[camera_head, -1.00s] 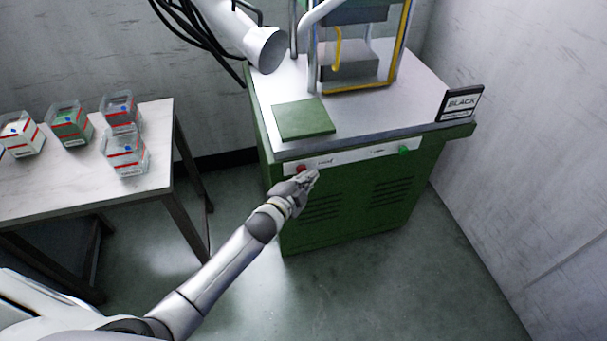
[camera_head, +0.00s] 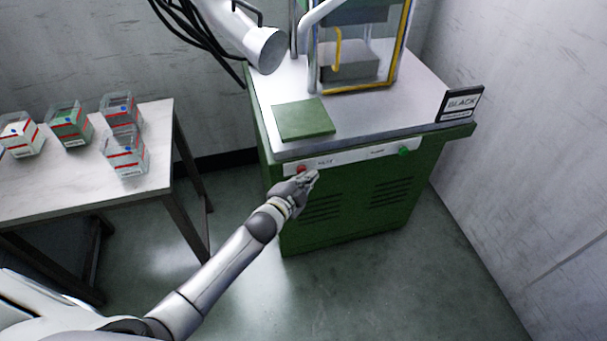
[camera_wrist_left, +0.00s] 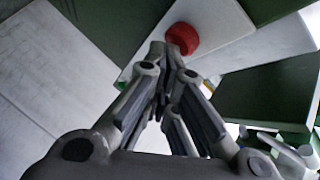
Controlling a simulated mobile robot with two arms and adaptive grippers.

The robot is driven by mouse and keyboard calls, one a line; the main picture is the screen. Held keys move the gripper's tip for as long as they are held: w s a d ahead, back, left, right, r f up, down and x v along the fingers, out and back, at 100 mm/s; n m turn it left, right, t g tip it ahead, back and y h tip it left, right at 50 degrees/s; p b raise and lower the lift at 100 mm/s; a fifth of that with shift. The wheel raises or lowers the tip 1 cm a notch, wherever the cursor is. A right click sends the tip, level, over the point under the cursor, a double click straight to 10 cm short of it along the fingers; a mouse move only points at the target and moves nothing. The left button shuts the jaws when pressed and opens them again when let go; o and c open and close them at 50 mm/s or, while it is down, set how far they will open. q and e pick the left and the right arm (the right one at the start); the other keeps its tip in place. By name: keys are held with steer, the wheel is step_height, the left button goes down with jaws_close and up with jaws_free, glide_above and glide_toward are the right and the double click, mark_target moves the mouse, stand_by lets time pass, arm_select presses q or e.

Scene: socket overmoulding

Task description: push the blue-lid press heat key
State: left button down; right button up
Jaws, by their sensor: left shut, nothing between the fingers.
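The green press cabinet (camera_head: 350,205) has a white key strip (camera_head: 345,157) along its front top edge. A red key (camera_head: 301,169) sits at the strip's left end, and a green key (camera_head: 404,151) at its right end. My left gripper (camera_head: 312,176) is shut and empty, just in front of and below the red key. In the left wrist view the red key (camera_wrist_left: 182,38) stands just beyond the shut fingertips (camera_wrist_left: 160,52); I cannot tell whether they touch. No blue lid can be made out on the press. My right gripper is not in view.
A green pad (camera_head: 304,119) lies on the press top. A BLACK sign (camera_head: 461,103) stands at its right corner. A side table (camera_head: 80,190) at left bears several clear bins, one at its front (camera_head: 126,155). The floor between is free.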

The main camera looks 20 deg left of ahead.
arm_select(q)
steer(key=shift+w+a+r, duration=0.1)
steer(key=shift+w+a, duration=0.1)
steer(key=shift+a, duration=0.05)
steer(key=shift+w+a+r, duration=0.15)
steer(key=shift+a, duration=0.05)
stand_by(0.4)
stand_by(0.3)
steer(key=s+d+p, duration=0.1)
steer(key=s+d, duration=0.2)
steer(key=s, duration=0.2)
steer(key=shift+d+f+p, duration=0.3)
steer(key=shift+p, duration=0.1)
steer(key=shift+f, duration=0.1)
